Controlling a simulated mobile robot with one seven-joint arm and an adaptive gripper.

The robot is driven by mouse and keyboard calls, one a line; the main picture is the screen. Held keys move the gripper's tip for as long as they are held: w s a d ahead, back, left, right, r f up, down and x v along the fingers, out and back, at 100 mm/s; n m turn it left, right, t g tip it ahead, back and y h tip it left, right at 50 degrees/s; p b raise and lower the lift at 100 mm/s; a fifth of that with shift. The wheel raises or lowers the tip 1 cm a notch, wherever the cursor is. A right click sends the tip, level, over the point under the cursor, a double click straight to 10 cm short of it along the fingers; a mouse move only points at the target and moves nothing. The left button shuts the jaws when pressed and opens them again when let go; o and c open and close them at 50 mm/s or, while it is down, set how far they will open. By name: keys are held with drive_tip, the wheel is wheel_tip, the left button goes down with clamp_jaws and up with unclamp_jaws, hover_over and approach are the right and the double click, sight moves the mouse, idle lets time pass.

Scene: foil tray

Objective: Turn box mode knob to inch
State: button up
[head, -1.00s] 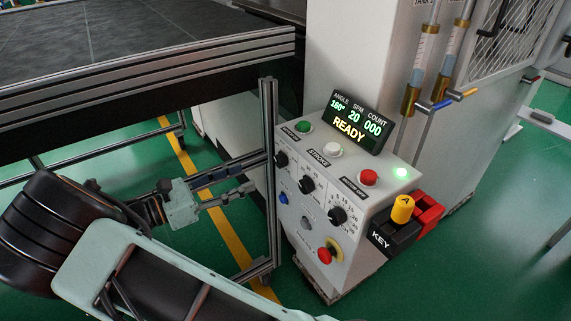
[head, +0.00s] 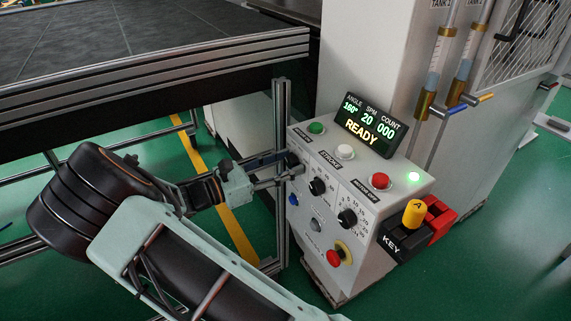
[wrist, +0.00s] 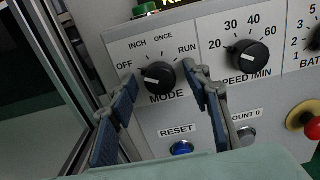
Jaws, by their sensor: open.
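The black mode knob (wrist: 158,78) is on the white control box's front panel, with OFF, INCH, ONCE and RUN printed around it. Its white mark lies on its left side and seems to point toward OFF. The INCH label (wrist: 137,43) is above and left of the knob. My gripper (wrist: 161,76) is open, with one finger on each side of the knob in the wrist view. Whether either finger touches it I cannot tell. In the head view my gripper (head: 292,170) is at the panel's left edge, and the mode knob is mostly hidden there.
A blue RESET button (wrist: 181,148) is below the knob, and a speed knob (wrist: 247,54) is to its right. The emergency stop (head: 336,256) is lower on the panel. A metal frame post (head: 281,180) stands close to the box's left side. The display (head: 369,125) reads READY.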

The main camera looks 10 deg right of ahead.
drive_tip(key=shift+c, duration=0.7)
drive_tip(key=c, duration=1)
drive_tip(key=shift+m, duration=0.3)
drive_tip(key=m, duration=0.3)
drive_tip(key=shift+m+b, duration=0.5)
drive_tip(key=shift+m, duration=1.6)
drive_tip(key=o, duration=1.1)
